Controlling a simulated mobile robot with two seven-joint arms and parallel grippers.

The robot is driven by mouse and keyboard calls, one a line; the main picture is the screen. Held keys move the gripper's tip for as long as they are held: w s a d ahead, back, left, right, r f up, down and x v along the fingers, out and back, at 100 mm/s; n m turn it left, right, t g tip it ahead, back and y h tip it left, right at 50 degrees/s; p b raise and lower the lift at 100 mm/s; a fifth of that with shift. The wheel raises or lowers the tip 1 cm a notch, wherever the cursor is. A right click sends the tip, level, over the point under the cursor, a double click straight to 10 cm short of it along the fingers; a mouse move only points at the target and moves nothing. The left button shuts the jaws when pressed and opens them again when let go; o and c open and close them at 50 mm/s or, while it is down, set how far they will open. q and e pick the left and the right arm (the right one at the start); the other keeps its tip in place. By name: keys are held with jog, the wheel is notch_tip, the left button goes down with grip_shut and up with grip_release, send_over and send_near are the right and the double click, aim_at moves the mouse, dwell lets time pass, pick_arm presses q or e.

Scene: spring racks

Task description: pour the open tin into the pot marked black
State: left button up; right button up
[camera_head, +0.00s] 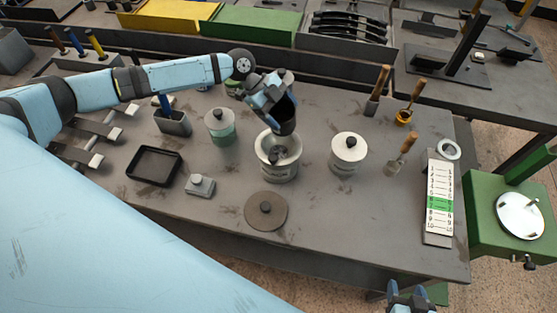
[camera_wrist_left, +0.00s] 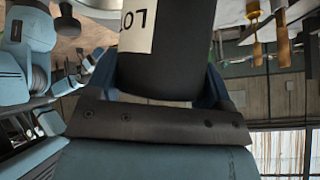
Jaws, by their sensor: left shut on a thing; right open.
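My left gripper (camera_head: 274,103) is shut on a dark tin (camera_head: 285,119). The tin is tilted, mouth down, over the open pot. In the left wrist view the tin (camera_wrist_left: 170,62) fills the jaws and bears a white label, partly cut off. The open pot (camera_head: 281,172) is pale and stands in the middle of the table; its marking is too small to read. A round dark lid (camera_head: 266,211) with a knob lies in front of it. Lidded pots stand left (camera_head: 221,131) and right (camera_head: 346,159) of it. My right gripper (camera_head: 409,298) is open at the bottom edge, clear of everything.
A black tray (camera_head: 154,165) and a small grey block with a knob (camera_head: 201,186) lie at left. A grey holder (camera_head: 173,123) stands behind them. Wooden-handled tools (camera_head: 401,155) and a numbered scale strip (camera_head: 439,200) are at right.

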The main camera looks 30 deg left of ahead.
pick_arm(q)
jog(key=shift+w+f+g, duration=0.1)
jog(key=shift+f+g, duration=0.05)
jog(key=shift+g, duration=0.15)
jog(key=shift+r+n+g+p, duration=0.4)
jog(key=shift+r+p, duration=0.45)
jog(key=shift+r, duration=0.55)
jog(key=shift+r+g+h, duration=0.4)
jog(key=shift+r, duration=0.75)
